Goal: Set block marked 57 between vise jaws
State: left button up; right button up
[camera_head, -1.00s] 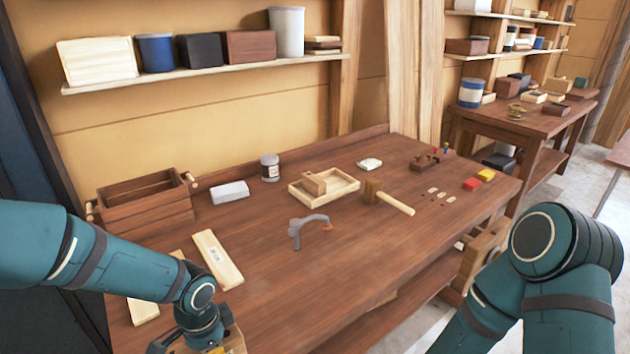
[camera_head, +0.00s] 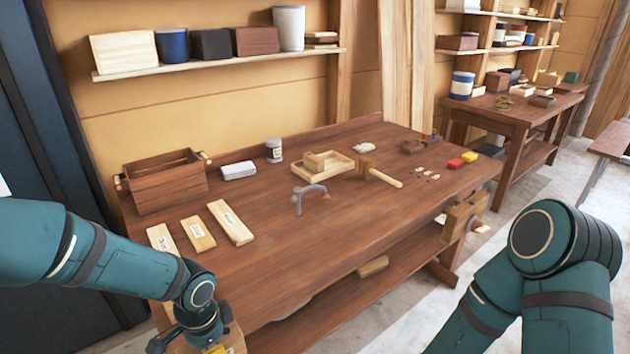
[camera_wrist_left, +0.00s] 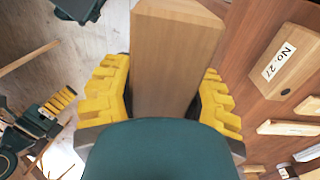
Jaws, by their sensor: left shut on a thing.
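My left gripper (camera_head: 214,348) is at the bottom of the head view. In the left wrist view its yellow fingers (camera_wrist_left: 165,100) are shut on a wooden block (camera_wrist_left: 172,55). No marking shows on the held block's visible faces, so I cannot read its number. The wooden vise (camera_head: 465,216) is on the right end of the bench, far from this gripper; its jaw gap is too small to make out. A block marked No. 27 (camera_wrist_left: 297,66) lies on the bench in the wrist view. My right arm is at the lower right, with its gripper out of frame.
Three pale labelled blocks lie at the bench's left, the middle one (camera_head: 198,234) among them. A wooden crate (camera_head: 165,184), a grey clamp-like tool (camera_head: 309,195), a tray (camera_head: 340,168) and a mallet (camera_head: 380,174) are on the workbench (camera_head: 290,250). The front middle is clear.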

pick_arm(q)
jog(key=shift+s+d+f+n+b, duration=0.2)
jog(key=shift+s+f+n+b, duration=0.05)
jog(key=shift+f+n+b, duration=0.45)
notch_tip(320, 180, down, 11)
jog(key=w+d+n+b, duration=0.2)
jog(key=n+b, duration=0.4)
jog(key=n, duration=0.3)
jog(key=shift+w, duration=0.4)
